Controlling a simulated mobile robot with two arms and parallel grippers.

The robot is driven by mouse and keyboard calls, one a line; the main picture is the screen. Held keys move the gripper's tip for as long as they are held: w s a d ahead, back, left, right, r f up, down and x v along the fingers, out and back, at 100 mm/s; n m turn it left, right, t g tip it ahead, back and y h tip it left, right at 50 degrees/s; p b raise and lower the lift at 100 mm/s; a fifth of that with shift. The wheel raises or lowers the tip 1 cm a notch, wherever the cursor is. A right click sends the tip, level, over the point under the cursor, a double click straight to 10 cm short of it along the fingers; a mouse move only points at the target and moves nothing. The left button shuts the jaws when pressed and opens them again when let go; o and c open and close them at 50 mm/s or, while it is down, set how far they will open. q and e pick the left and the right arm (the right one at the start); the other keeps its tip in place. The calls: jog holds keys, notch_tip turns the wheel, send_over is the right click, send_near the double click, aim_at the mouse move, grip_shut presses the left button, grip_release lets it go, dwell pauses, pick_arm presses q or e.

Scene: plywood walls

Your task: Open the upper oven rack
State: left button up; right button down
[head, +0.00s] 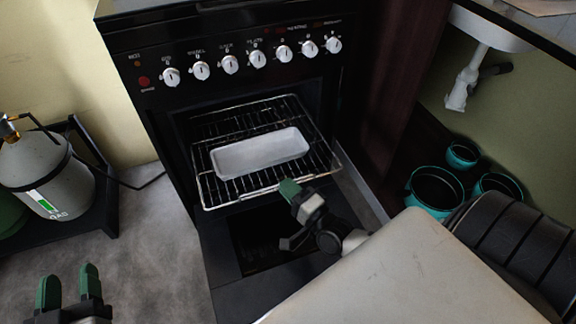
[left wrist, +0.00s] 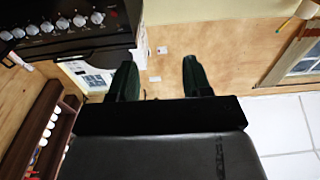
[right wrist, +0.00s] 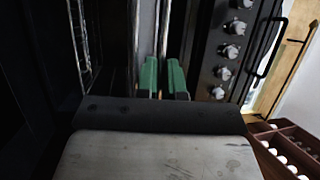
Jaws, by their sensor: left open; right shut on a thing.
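The black oven (head: 225,95) stands with its door (head: 265,240) folded down. A wire rack (head: 205,190) sticks out of the oven over the door and carries a pale rectangular pan (head: 262,153). My right gripper (head: 289,188) is at the rack's front edge, shut on the rack. In the right wrist view its green fingers (right wrist: 164,75) are close together, but the grip itself is hard to see. My left gripper (head: 70,286) is open and empty, low at the left over the floor, and its spread fingers also show in the left wrist view (left wrist: 158,70).
White knobs (head: 230,64) line the oven front above the opening. A grey gas cylinder (head: 48,172) stands at the left. Teal pots (head: 436,190) sit under the sink at the right. Grey floor (head: 150,240) is clear left of the door.

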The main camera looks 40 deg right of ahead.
jog(key=shift+a, duration=0.1)
jog(key=c, duration=1.5)
grip_release()
pick_arm(q)
jog(key=f+g, duration=0.1)
jog(key=f+g+y+p, duration=0.1)
jog(key=f, duration=0.1)
jog(key=s+a+f+g, duration=0.1)
jog(key=g, duration=0.1)
jog(key=shift+a+f+y, duration=0.1)
jog(key=shift+f+y, duration=0.2)
pick_arm(e)
jog(key=v, duration=1)
jog(key=shift+s, duration=0.4)
